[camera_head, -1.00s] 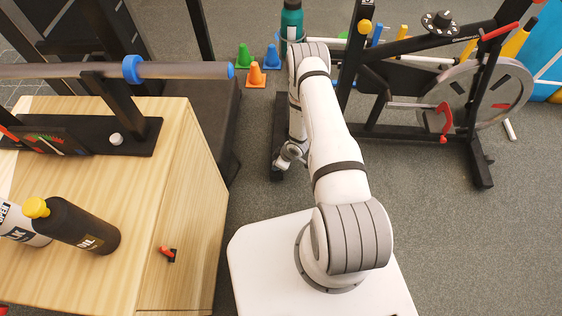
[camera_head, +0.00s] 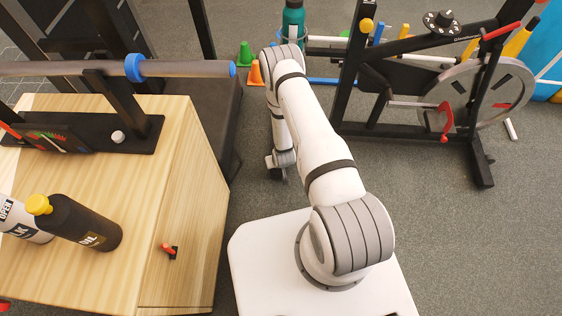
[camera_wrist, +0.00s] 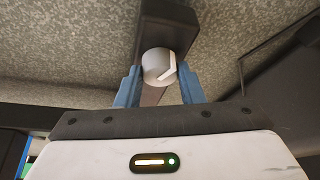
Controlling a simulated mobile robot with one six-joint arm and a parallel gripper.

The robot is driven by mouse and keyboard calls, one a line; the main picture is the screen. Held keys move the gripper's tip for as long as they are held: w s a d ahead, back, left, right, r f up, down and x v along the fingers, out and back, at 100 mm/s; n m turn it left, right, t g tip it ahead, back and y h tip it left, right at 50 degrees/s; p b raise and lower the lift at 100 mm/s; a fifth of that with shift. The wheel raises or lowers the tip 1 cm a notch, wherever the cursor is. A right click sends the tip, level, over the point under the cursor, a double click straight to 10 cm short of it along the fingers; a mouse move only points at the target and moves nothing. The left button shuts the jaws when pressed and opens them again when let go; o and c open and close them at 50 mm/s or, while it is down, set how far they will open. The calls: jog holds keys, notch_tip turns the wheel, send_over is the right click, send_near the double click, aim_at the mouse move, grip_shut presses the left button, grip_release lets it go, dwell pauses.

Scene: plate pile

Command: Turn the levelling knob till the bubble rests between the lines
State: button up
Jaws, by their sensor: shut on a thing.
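In the wrist view a pale round knob (camera_wrist: 158,66) with a raised white pointer sits on a black bar (camera_wrist: 166,24). My gripper (camera_wrist: 158,72) has its two blue fingers on either side of the knob, shut on it. In the head view my arm reaches down to the floor left of the exercise bike (camera_head: 420,80), and it hides the knob and the fingers. I cannot make out a bubble or its lines in either view.
A wooden cabinet (camera_head: 185,215) stands at left with a dark bottle (camera_head: 75,222) and a black stand (camera_head: 145,130) holding a grey bar (camera_head: 190,70). Cones (camera_head: 245,55) and a teal bottle (camera_head: 293,20) stand behind my arm.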

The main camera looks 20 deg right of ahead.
jog(key=shift+s+a+f+m+h, duration=0.1)
jog(key=shift+s+f+m+h, duration=0.1)
jog(key=shift+m, duration=0.3)
jog(key=shift+s+a+f+m+h, duration=0.1)
jog(key=shift+s+m+h, duration=0.1)
jog(key=shift+m, duration=0.3)
jog(key=shift+d+r, duration=0.1)
jog(key=o, duration=1)
jog(key=shift+w, duration=0.25)
jog(key=shift+r, duration=0.1)
jog(key=p+v, duration=0.3)
jog(key=v, duration=0.4)
jog(key=shift+s+r, duration=0.1)
jog(key=shift+r, duration=0.3)
